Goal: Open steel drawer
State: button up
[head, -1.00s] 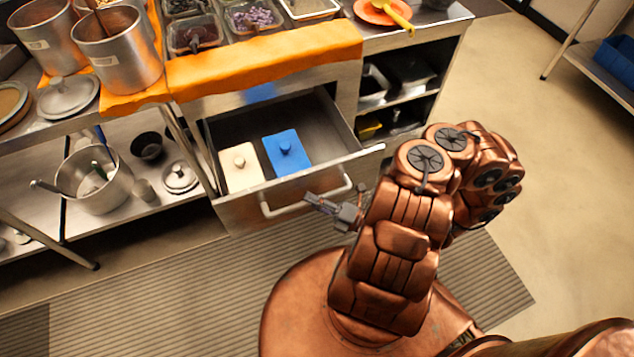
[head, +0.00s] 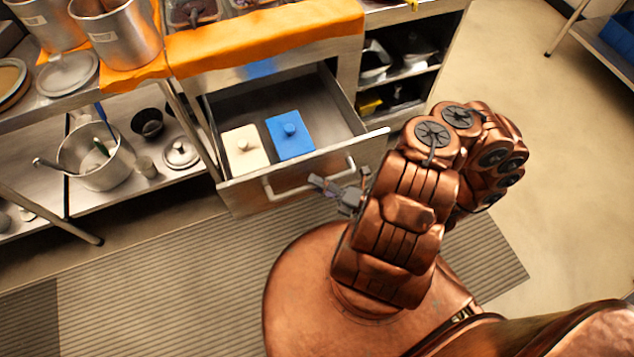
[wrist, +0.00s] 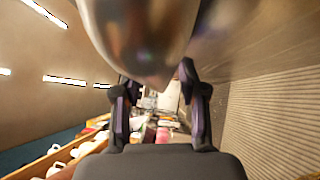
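The steel drawer (head: 240,196) is pulled well out of the counter in the head view. It holds a cream lidded container (head: 235,160) and a blue lidded container (head: 300,148). A bar handle (head: 285,190) runs across its front. My gripper (head: 318,183) is at the right half of this handle, its fingertips overlapping the bar in the picture. In the wrist view the two dark fingers (wrist: 157,85) stand apart. A large blurred shiny metal surface (wrist: 140,35) fills the top, very close to them. I cannot tell whether the fingers touch the handle.
The counter with an orange cloth (head: 265,40) stands above the drawer. Open shelves (head: 395,75) are to its right. A lower shelf with a steel pot (head: 100,170) is to the left. A striped mat (head: 150,265) covers the floor in front, with clear floor at right.

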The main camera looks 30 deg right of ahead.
jog(key=shift+d, duration=0.1)
jog(key=v, duration=1.2)
dwell(0.6)
jog(key=w+a+r+n+g+y+p, duration=0.1)
jog(key=w+a+r+n+g, duration=0.15)
jog(key=r+n+g, duration=0.55)
jog(key=w+a+r+n+g+y, duration=0.15)
jog(key=a+r+n+g, duration=0.25)
jog(key=r+n, duration=0.4)
jog(key=w+a+r+n+g+y+p, duration=0.1)
jog(key=w+a+r+n+g, duration=0.2)
jog(key=r+n+g, duration=0.5)
jog(key=s+a+r+n+t+h+p, duration=0.1)
jog(key=s+a+r+n+t+h, duration=0.1)
jog(key=s+r+n+h, duration=1)
jog(key=a+r+n+h, duration=0.1)
jog(key=n+h, duration=0.2)
jog(key=n, duration=0.6)
jog(key=shift+s+p, duration=0.15)
jog(key=shift+p, duration=0.15)
